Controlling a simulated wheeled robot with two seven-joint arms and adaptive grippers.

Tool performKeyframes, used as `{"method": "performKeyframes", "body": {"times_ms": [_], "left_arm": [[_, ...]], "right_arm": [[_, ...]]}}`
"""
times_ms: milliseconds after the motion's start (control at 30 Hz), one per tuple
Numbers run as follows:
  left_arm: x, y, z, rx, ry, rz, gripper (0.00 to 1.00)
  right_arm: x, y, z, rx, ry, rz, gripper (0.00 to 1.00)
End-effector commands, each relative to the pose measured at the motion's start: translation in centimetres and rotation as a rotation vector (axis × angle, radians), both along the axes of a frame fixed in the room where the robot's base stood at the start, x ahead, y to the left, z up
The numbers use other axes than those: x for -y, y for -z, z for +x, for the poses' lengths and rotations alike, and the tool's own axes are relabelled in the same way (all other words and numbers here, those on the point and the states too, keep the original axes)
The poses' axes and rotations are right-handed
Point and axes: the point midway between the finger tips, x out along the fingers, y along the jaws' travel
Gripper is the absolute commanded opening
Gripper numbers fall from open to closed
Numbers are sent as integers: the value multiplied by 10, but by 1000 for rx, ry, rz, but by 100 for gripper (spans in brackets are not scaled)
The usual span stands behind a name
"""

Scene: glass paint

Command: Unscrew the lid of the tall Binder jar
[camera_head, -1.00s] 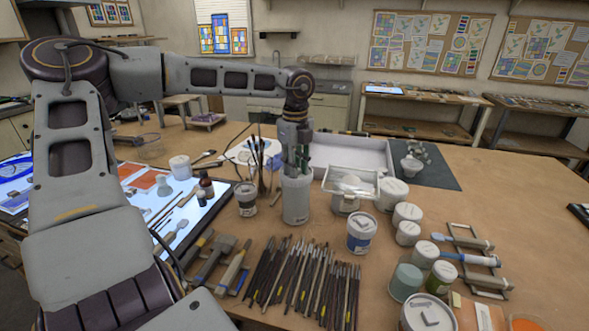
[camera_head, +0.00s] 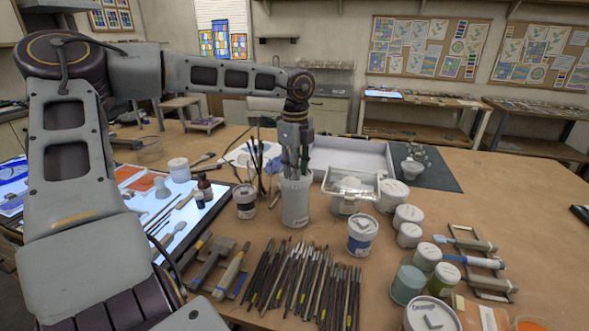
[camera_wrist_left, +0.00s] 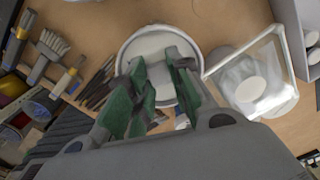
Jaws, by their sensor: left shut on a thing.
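The tall pale grey Binder jar (camera_head: 295,207) stands upright on the bench in the middle of the head view. My left gripper (camera_head: 294,175) comes straight down onto its top from above. In the left wrist view the jar's round white top (camera_wrist_left: 154,42) lies under the green-padded fingers of my left gripper (camera_wrist_left: 157,78). The gripper is shut on the jar's lid; the exact contact is partly hidden by the fingers. My right gripper is not in view.
A small white jar (camera_head: 245,202) stands close on the left, a blue-banded jar (camera_head: 361,236) at front right. A clear box (camera_head: 350,191) sits just right. Several brushes (camera_head: 305,284) lie in front. Brown bench is free at far right.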

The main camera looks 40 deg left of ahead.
Motion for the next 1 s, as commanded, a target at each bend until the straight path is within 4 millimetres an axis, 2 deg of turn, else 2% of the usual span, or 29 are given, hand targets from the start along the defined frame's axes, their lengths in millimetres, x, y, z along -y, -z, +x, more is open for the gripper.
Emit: {"method": "performKeyframes", "body": {"times_ms": [33, 1000], "left_arm": [[2, 16, -6, -31, 3, -11, 0], [1, -3, -6, -31, 6, -3, 0]], "right_arm": [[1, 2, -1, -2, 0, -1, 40], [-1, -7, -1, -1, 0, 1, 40]]}}
